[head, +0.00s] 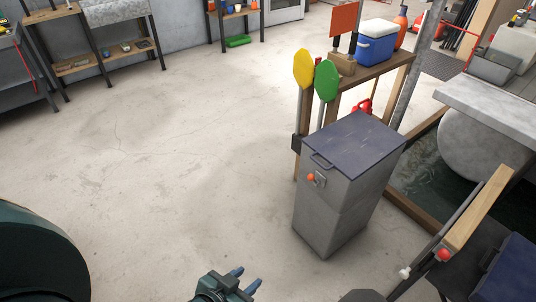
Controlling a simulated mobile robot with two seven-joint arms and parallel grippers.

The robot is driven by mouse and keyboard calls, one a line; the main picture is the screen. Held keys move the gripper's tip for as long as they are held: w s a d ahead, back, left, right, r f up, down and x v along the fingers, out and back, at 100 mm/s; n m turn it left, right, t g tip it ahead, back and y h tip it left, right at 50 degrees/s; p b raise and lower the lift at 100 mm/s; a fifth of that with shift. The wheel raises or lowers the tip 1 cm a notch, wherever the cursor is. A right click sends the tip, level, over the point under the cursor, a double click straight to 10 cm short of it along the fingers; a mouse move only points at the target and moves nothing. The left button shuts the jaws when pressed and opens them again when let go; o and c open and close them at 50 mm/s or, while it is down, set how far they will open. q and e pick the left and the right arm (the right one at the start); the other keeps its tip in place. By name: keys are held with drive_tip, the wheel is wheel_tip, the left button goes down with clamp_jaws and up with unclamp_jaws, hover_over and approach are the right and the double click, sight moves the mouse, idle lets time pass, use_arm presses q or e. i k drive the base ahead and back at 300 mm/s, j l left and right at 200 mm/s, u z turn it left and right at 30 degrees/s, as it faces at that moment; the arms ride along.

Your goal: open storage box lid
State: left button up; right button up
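The storage box (335,205) is a tall grey box standing on the floor right of centre. Its dark blue lid (358,143) lies flat and closed on top. A dark handle (321,161) sticks out at the lid's front left edge. Just below it on the front wall is a latch with an orange-red knob (311,177). My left gripper (246,278) is at the bottom edge, in front and to the left of the box and apart from it. Its two bluish fingers are spread with nothing between them. My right gripper is not in view.
A wooden stand (378,69) with yellow and green paddles and a blue-white cooler (378,43) is behind the box. A wood-edged water opening (425,160) lies to its right. The concrete floor (190,150) to the left is clear.

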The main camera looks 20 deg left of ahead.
sight(353, 143)
drive_tip(key=u, duration=0.15)
drive_tip(key=i+j+z, duration=0.45)
drive_tip(key=i+z, duration=0.15)
drive_tip(key=i, duration=0.2)
